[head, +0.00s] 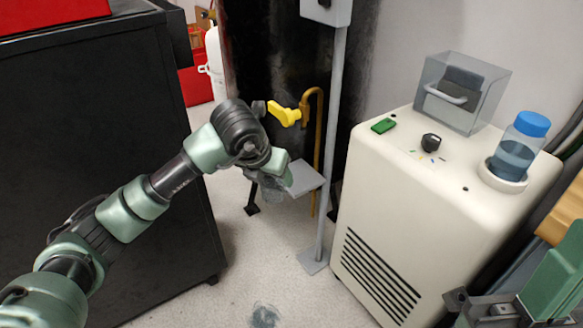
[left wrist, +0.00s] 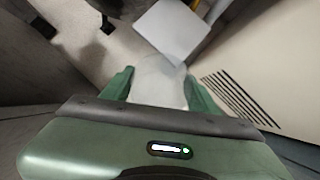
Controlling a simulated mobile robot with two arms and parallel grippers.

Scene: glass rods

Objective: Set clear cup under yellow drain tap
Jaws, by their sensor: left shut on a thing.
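The small plate (head: 308,180) also shows in the left wrist view (left wrist: 172,30). My left gripper (head: 275,168) is below the tap, beside the plate's left edge. In the left wrist view its green fingers (left wrist: 157,88) are shut on the clear cup (left wrist: 158,72). The cup is hard to make out in the head view, mostly hidden by the gripper. Only part of my right gripper (head: 490,306) shows at the lower right, its jaws unclear.
A grey post (head: 328,150) stands just right of the plate. A cream cabinet (head: 430,190) at the right bears a clear bin (head: 462,92), a blue-capped bottle (head: 516,145) and a green block (head: 383,125). A black cabinet (head: 100,160) stands at the left. Open floor lies between.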

